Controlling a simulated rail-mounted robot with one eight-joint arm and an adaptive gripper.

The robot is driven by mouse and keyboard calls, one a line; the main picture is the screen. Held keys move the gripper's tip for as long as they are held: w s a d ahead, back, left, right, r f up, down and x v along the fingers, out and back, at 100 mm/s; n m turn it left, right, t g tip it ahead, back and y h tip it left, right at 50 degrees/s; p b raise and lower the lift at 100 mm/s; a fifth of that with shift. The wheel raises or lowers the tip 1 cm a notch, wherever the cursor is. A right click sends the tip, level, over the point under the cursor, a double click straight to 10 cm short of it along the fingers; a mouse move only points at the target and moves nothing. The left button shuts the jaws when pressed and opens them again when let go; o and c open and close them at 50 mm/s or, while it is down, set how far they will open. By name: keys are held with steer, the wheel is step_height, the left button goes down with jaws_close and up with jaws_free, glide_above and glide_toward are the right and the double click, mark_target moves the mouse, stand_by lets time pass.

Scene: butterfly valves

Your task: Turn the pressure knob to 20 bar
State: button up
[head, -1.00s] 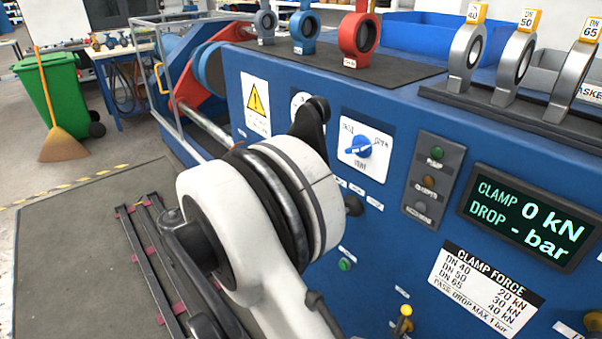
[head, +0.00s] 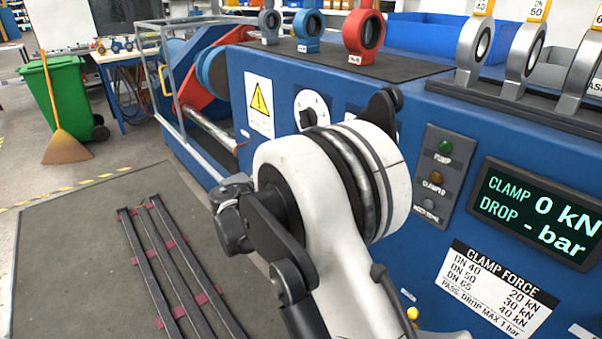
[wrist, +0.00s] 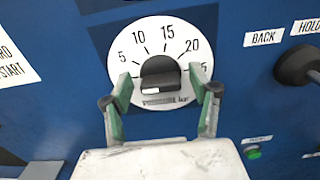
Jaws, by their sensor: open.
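The pressure knob (wrist: 160,72) is black and sits at the middle of a white round dial (wrist: 178,38) marked 5, 10, 15, 20 and 25 in the wrist view. A white mark shows on the knob's lower left side, away from the 20. My gripper (wrist: 160,76) is open, with one green-grey finger on each side of the knob, over the dial's left and right edges. I cannot tell whether either finger touches it. In the head view the dial (head: 303,97) is partly covered by my arm, and my gripper is hidden.
A black handle (wrist: 297,64) stands out right of the dial, by BACK and HOLD labels. A green button (wrist: 253,153) is below right. In the head view, the display (head: 535,213) reads CLAMP 0 kN and DROP - bar. Indicator lamps (head: 437,178) are left of it.

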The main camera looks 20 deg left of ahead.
steer(key=c, duration=1.1)
steer(key=shift+c, duration=0.2)
